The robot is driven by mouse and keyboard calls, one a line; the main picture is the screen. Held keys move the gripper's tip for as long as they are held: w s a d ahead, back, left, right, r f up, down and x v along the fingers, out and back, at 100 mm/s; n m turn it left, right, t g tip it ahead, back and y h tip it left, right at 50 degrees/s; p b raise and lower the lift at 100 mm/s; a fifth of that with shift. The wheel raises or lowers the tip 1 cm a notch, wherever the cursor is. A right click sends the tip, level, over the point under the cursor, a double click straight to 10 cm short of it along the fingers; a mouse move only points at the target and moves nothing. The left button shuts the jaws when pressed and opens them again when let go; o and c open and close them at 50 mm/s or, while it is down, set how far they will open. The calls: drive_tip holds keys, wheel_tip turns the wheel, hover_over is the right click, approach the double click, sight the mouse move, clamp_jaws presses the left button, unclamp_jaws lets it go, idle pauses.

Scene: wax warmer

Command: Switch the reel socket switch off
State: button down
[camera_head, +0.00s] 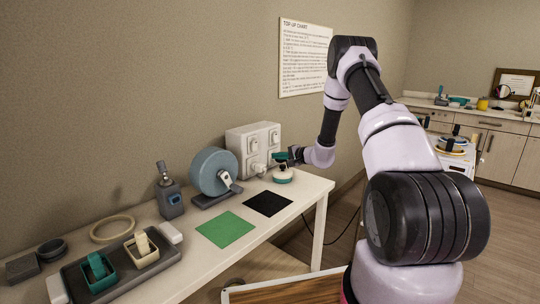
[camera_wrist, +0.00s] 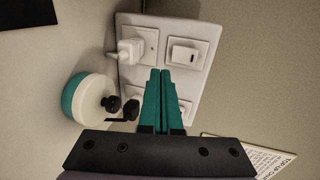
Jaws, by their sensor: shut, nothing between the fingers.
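The white socket box (camera_head: 240,138) stands at the back of the table against the wall, with several sockets on its face. In the wrist view its face plate (camera_wrist: 165,28) shows a white plug (camera_wrist: 130,48) at upper left and a raised white piece (camera_wrist: 187,52) at upper right. The lower fittings are partly hidden by my fingers. I cannot tell which switch is the reel's, nor its position. My gripper (camera_head: 282,157), with teal fingers, is shut and empty in front of the box. It also shows in the wrist view (camera_wrist: 165,73), over the plate; contact is unclear.
A round white-and-teal pot (camera_head: 283,176) stands just below my gripper. It also shows left of my fingers in the wrist view (camera_wrist: 88,98). A blue-grey reel (camera_head: 208,170) stands left of the box. Green (camera_head: 225,229) and black (camera_head: 268,204) mats lie in front.

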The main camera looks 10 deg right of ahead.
drive_tip(key=s+d, duration=0.2)
drive_tip(key=s, duration=0.1)
drive_tip(key=shift+d, duration=0.1)
idle(0.5)
drive_tip(key=s+a+r+n+g+y, duration=0.1)
drive_tip(key=s+a+r+n+g, duration=0.4)
drive_tip(key=s+r, duration=0.55)
drive_tip(key=s+a+r+n+g+y, duration=0.15)
drive_tip(key=s+a+r, duration=0.55)
drive_tip(key=r, duration=0.7)
drive_tip(key=s+d+r+h, duration=0.2)
drive_tip(key=s+h, duration=0.1)
drive_tip(key=s, duration=0.6)
drive_tip(key=s+d+r+t+h, duration=0.1)
drive_tip(key=s+d+r+h, duration=0.2)
drive_tip(key=s, duration=0.6)
drive_tip(key=s+d+r+h, duration=0.2)
drive_tip(key=s+d+h, duration=0.1)
drive_tip(key=s, duration=0.7)
drive_tip(key=shift+d+r, duration=0.15)
drive_tip(key=shift+r, duration=0.25)
